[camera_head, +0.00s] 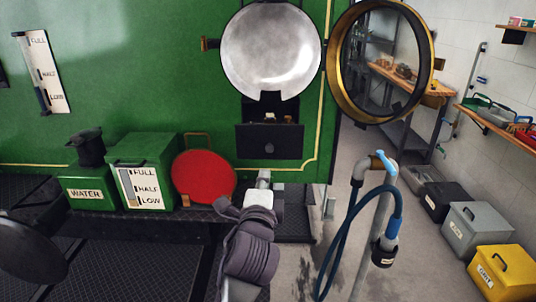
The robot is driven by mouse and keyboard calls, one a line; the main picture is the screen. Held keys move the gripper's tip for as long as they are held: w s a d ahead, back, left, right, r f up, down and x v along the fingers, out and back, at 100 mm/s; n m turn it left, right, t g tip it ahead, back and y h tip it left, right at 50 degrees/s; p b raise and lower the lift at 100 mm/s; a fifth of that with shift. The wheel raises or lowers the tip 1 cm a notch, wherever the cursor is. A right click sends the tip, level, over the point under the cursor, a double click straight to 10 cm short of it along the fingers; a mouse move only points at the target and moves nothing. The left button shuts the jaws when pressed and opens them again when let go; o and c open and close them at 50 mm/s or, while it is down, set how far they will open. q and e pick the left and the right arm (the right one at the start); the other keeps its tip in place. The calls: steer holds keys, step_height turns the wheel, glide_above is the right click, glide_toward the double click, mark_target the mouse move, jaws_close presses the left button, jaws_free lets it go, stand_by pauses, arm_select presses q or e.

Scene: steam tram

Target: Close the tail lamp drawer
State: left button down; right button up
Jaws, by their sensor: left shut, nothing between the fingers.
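The tail lamp (270,52) is a large round pale disc on the green tram wall, with its brass-rimmed glass door (334,62) swung open to the right. Below it is the black drawer (270,141), with a small knob on its front. The drawer stands out from the wall, and a dark recess with small items shows above its front. My left gripper (263,178) is just below the drawer front, pointing at the wall, shut and empty. A gap seems to lie between it and the drawer. My right gripper is not in view.
A red disc (204,177), a green level box (143,172) and a green water can (88,189) stand on the ledge at left. A standpipe with a blue hose (335,230) rises at right. Grey, black and yellow boxes (503,272) line the right wall.

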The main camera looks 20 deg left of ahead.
mark_target(269, 150)
arm_select(q)
steer(key=p+x, duration=0.2)
steer(key=x, duration=0.7)
steer(key=shift+w+r, duration=0.1)
steer(key=shift+w, duration=0.05)
steer(key=shift+w+a, duration=0.1)
steer(key=shift+w, duration=0.25)
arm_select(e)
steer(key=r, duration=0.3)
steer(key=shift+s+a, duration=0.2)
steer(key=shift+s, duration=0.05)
arm_select(q)
steer(key=shift+w, duration=0.1)
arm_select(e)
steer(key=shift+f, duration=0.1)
